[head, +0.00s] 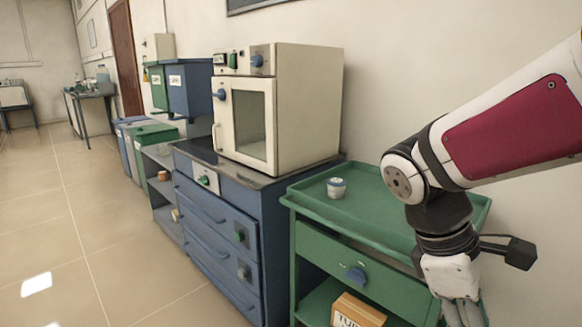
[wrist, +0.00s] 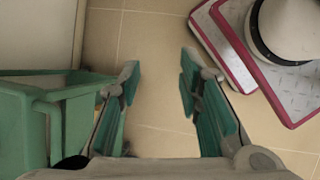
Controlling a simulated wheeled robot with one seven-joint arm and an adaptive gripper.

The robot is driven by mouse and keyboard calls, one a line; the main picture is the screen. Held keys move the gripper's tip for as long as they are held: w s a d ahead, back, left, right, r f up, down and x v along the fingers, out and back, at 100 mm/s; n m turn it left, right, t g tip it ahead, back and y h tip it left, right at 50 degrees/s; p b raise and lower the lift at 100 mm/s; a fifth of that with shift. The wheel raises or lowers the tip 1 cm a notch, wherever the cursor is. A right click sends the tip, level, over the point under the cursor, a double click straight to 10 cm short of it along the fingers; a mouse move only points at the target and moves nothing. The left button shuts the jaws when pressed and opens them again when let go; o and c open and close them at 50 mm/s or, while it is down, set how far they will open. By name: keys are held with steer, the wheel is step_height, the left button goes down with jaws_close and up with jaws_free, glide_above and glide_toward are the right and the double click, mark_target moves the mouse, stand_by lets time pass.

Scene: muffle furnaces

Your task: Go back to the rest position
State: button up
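My gripper (head: 462,312) hangs at the lower right in the head view, pointing down beside the green cart (head: 310,240). Its fingertips are cut off by the bottom edge there. In the wrist view my gripper (wrist: 158,88) has its two fingers wide apart, with bare floor tiles between them and nothing held. The green cart (wrist: 25,130) stands close to the left finger in that view; whether they touch is unclear.
Open floor (head: 60,230) lies to the left.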

steer(key=s+a+r+m+t+y, duration=0.1)
steer(key=s+a+m+y, duration=0.2)
steer(key=s+m, duration=0.3)
steer(key=s+a+r+m+t+y, duration=0.1)
steer(key=s+a+m+t+y, duration=0.1)
steer(key=s+m, duration=0.5)
step_height(320, 180, up, 24)
steer(key=s+n+t+p, duration=0.1)
steer(key=n+t+p, duration=0.1)
steer(key=p, duration=2)
steer(key=shift+s+n+t, duration=0.25)
steer(key=shift+n+t, duration=0.05)
steer(key=shift+t, duration=0.4)
steer(key=shift+a, duration=0.1)
